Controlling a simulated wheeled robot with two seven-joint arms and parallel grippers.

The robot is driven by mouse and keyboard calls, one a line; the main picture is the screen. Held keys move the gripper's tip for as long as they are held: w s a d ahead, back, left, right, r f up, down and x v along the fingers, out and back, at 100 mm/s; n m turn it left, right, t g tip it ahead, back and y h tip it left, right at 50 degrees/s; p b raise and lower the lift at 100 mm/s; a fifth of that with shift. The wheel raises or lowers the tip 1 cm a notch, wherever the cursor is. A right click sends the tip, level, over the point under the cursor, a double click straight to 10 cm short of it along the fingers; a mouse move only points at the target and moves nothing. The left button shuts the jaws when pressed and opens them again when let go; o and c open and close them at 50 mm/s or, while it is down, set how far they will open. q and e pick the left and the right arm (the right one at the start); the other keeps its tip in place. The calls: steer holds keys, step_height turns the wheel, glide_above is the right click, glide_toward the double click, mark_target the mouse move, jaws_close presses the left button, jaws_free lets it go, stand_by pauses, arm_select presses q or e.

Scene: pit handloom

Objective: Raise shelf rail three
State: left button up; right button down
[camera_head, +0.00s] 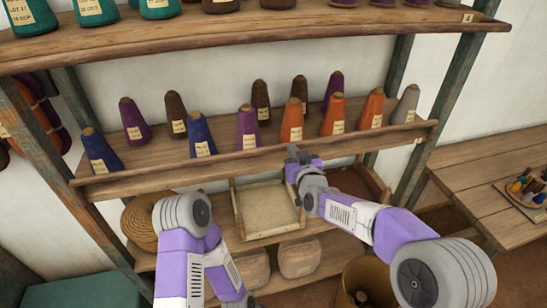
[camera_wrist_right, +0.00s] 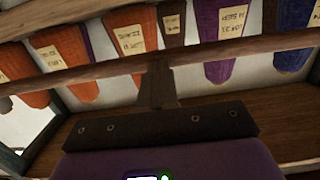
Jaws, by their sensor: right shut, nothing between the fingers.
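The middle shelf's front rail (camera_head: 370,136) is a long brown wooden strip running across the rack below the coloured yarn cones. A small tag at its right end is too small to read. My right gripper (camera_head: 293,153) is shut and empty, at the rail's front, right of its middle. In the right wrist view, the shut fingers (camera_wrist_right: 158,85) reach up to a wooden strip (camera_wrist_right: 90,73) that crosses the picture; I cannot tell whether they touch it. My left arm is at the lower middle of the head view; its gripper is not clearly visible.
Several yarn cones (camera_head: 247,130) stand on the middle shelf behind the rail. The upper shelf (camera_head: 380,20), tagged 4, is above. A shallow tray (camera_head: 266,208) and sacks (camera_head: 299,258) are below. A side table (camera_head: 490,185) is at right.

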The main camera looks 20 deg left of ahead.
steer(key=shift+w+d+r, duration=0.1)
steer(key=shift+d+r, duration=0.05)
steer(key=f+b+v, duration=0.1)
steer(key=b+v, duration=0.1)
steer(key=v, duration=0.6)
steer(key=s+d+f+m+g+h+b, duration=0.15)
steer(key=d+f, duration=0.25)
steer(key=f, duration=0.8)
steer(key=s+d+f+m+g+h+b, duration=0.1)
steer(key=s+d+f+g+b, duration=0.15)
steer(key=f, duration=0.85)
steer(key=s+d+f+m+g+h+b, duration=0.2)
steer(key=d+f, duration=0.2)
steer(key=f, duration=0.8)
steer(key=s+d+f+m+g+b, duration=0.2)
steer(key=s+d+f+g+b, duration=0.1)
steer(key=s+f, duration=0.8)
steer(key=s+d+f+m+g+b, duration=0.2)
steer(key=s+f+g, duration=0.3)
steer(key=s+f, duration=0.5)
steer(key=shift+s+d+f+b, duration=0.4)
steer(key=shift+s+d, duration=0.15)
steer(key=shift+s, duration=0.1)
